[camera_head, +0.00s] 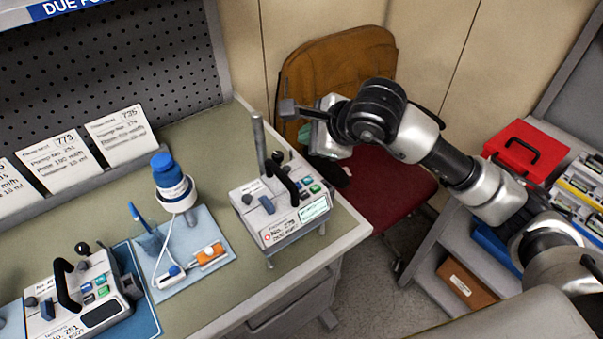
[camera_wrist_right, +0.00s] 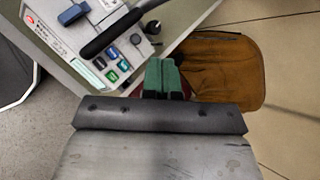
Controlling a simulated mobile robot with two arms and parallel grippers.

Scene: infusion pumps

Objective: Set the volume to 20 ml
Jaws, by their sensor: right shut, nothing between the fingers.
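An infusion pump (camera_head: 262,226) with a black carry handle stands at the right end of the bench. It has a small lit screen (camera_head: 314,210), too small to read, and coloured buttons (camera_head: 309,188). The pump (camera_wrist_right: 62,30) also fills the upper left of the right wrist view, with its green and blue buttons (camera_wrist_right: 117,71) and a dark knob (camera_wrist_right: 135,39). My right gripper (camera_head: 304,133) is shut and empty, in the air beyond the pump's right side. Its green fingertips (camera_wrist_right: 163,78) are together, apart from the buttons. My left gripper is not in view.
A second pump (camera_head: 98,270) sits on a blue mat at the front left. Blue tray (camera_head: 190,285) holds a syringe and orange part; a blue-capped bottle (camera_head: 172,180) stands behind. Cards (camera_head: 120,137) lean at the back. A wooden-backed chair (camera_head: 345,70) stands behind my right arm.

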